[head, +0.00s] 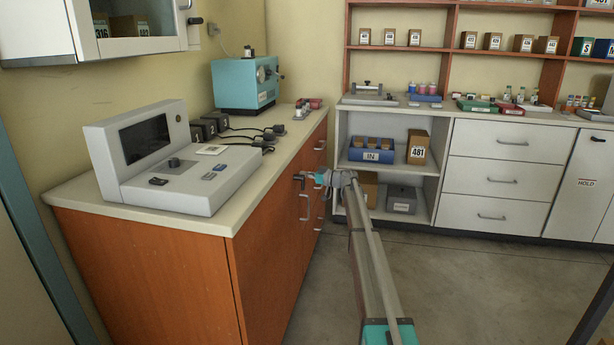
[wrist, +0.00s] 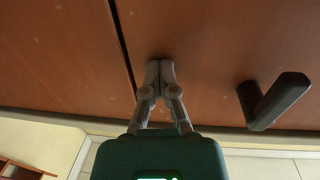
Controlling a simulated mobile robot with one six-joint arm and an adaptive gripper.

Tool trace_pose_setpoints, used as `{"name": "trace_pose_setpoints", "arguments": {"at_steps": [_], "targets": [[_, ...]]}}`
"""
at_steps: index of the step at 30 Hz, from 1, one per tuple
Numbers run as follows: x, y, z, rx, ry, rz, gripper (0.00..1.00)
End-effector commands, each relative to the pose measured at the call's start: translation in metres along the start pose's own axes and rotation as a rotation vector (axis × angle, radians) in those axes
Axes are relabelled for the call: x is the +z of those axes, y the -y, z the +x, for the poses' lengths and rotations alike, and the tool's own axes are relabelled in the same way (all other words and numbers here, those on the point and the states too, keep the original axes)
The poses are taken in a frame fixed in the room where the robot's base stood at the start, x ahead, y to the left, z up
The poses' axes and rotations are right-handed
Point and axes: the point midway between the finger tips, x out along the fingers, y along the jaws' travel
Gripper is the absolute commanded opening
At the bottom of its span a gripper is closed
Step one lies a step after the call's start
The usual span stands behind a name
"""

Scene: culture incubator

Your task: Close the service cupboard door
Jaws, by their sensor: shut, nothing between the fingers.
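The cupboard under the left counter has an orange-brown wooden front (head: 262,245) with grey bar handles. In the wrist view, a brown door panel (wrist: 215,55) fills most of the picture, with a dark narrow seam on its left and a dark handle (wrist: 272,100) to the right. My gripper (wrist: 160,66) is shut and empty, its fingertips at the panel just right of the seam, touching or very close. In the head view my gripper (head: 302,179) is at the cupboard front, below the counter edge. The door looks nearly flush; I cannot tell whether a small gap remains.
A grey console (head: 170,165) and a teal device (head: 245,85) stand on the left counter (head: 225,218). An open shelf unit (head: 340,150) and white drawers (head: 500,180) line the back wall. The grey floor (head: 450,285) to the right is clear.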

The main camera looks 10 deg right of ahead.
Motion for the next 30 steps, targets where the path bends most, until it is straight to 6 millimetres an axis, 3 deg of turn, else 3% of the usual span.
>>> {"name": "trace_pose_setpoints", "arguments": {"at_steps": [1,11,30], "targets": [[-0.002,0.006,0.015,-0.017,-0.006,0.002,0.00],[-0.001,0.001,-0.005,-0.014,-0.006,0.003,0.00],[0.000,-0.016,-0.110,-0.003,-0.003,0.002,0.00]]}}
